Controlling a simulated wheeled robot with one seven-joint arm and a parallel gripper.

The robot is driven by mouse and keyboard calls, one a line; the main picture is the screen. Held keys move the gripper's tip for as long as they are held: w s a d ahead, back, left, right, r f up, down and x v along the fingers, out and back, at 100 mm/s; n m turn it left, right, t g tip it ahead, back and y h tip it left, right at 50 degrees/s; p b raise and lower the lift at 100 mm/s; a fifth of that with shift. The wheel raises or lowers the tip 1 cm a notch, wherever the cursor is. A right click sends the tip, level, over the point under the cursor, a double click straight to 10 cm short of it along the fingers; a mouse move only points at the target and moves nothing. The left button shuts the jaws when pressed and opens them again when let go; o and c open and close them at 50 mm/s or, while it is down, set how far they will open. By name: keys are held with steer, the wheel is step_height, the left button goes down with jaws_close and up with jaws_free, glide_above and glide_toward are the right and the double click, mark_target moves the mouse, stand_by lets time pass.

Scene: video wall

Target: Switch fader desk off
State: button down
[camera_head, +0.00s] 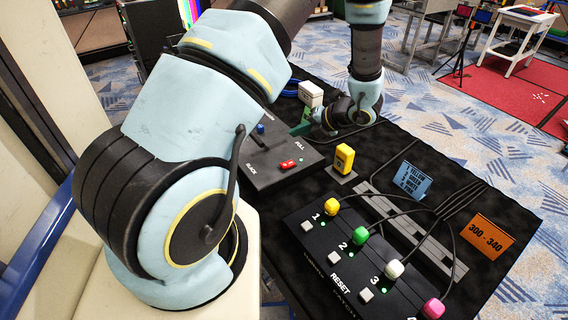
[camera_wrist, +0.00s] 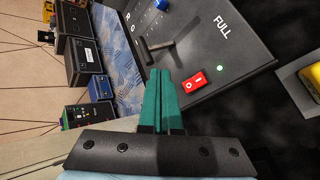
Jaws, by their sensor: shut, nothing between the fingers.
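The fader desk (camera_head: 262,180) is a dark box marked FULL and BLACK, and it also fills the upper part of the wrist view (camera_wrist: 225,55). Its red rocker switch (camera_head: 289,164) lies on the top face and shows in the wrist view (camera_wrist: 194,82) with white marks. A green light (camera_wrist: 219,68) beside the switch is lit. A blue fader knob (camera_head: 260,129) stands at the desk's far part. My gripper (camera_wrist: 162,74) has green fingers pressed together and empty. In the wrist view the fingertips appear just left of the switch; contact cannot be told.
A yellow device (camera_head: 344,158) stands right of the desk. In front is a patch box (camera_head: 352,252) with coloured plugs and cables. Blue (camera_head: 412,181) and orange (camera_head: 487,236) cards stand on the black table. A white box (camera_head: 311,93) is behind the gripper.

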steer(key=shift+f, duration=0.1)
steer(key=b, duration=0.6)
glide_above(287, 164)
steer(key=d, duration=0.1)
steer(key=f, duration=0.4)
steer(key=s+f, duration=0.1)
steer(key=f, duration=0.2)
steer(key=shift+s+a+f+b, duration=0.1)
steer(key=shift+a+f+b, duration=0.1)
steer(key=shift+f+b, duration=0.35)
steer(key=shift+f, duration=0.1)
stand_by(0.8)
steer(key=shift+a+f, duration=0.1)
steer(key=shift+f, duration=0.25)
steer(key=shift+s+a+f+b, duration=0.1)
steer(key=shift+a+f+b, duration=0.05)
steer(key=shift+f+b, duration=0.2)
stand_by(0.6)
steer(key=shift+r, duration=0.15)
steer(key=shift+d+r+p, duration=0.25)
steer(key=shift+r+p, duration=0.4)
steer(key=shift+p, duration=0.15)
